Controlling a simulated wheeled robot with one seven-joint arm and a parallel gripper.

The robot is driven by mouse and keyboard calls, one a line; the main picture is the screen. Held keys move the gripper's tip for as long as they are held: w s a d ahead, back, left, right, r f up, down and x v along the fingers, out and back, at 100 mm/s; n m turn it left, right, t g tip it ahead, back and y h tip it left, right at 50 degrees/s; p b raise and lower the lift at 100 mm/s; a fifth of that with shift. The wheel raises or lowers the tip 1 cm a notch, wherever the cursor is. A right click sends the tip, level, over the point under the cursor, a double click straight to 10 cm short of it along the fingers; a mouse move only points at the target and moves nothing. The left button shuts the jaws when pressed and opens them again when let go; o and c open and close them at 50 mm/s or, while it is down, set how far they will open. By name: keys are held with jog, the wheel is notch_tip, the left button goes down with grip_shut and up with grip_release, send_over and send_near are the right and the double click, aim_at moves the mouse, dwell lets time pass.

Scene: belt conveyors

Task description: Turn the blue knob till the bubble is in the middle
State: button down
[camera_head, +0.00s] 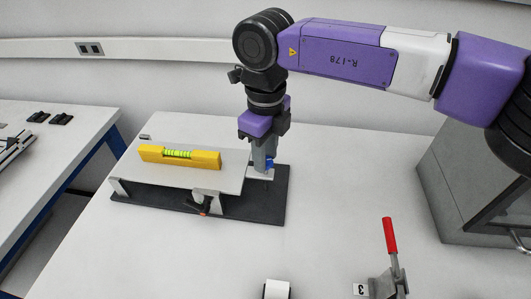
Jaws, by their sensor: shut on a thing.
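A yellow spirit level (180,156) with a green vial (177,153) lies on a light tilting plate (225,180). The bubble's exact place in the vial is too small to tell. The plate stands on a dark base (265,205). My gripper (266,168) points down at the plate's right end and is shut on the blue knob (269,164). Most of the knob is hidden behind the fingers; only a bit of blue shows. A dark knob with a reddish part (203,210) sits at the plate's front edge.
A toggle clamp with a red handle (390,235) stands at the front right, beside a tag marked 3 (360,289). A white block (277,289) is at the front edge. A grey cabinet (455,190) stands at the right. The table between is clear.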

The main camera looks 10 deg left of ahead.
jog(key=c, duration=1)
grip_release()
jog(key=shift+c, duration=0.2)
jog(key=shift+r, duration=0.1)
notch_tip(320, 180, up, 8)
jog(key=shift+f+b, duration=0.1)
jog(key=shift+b, duration=0.3)
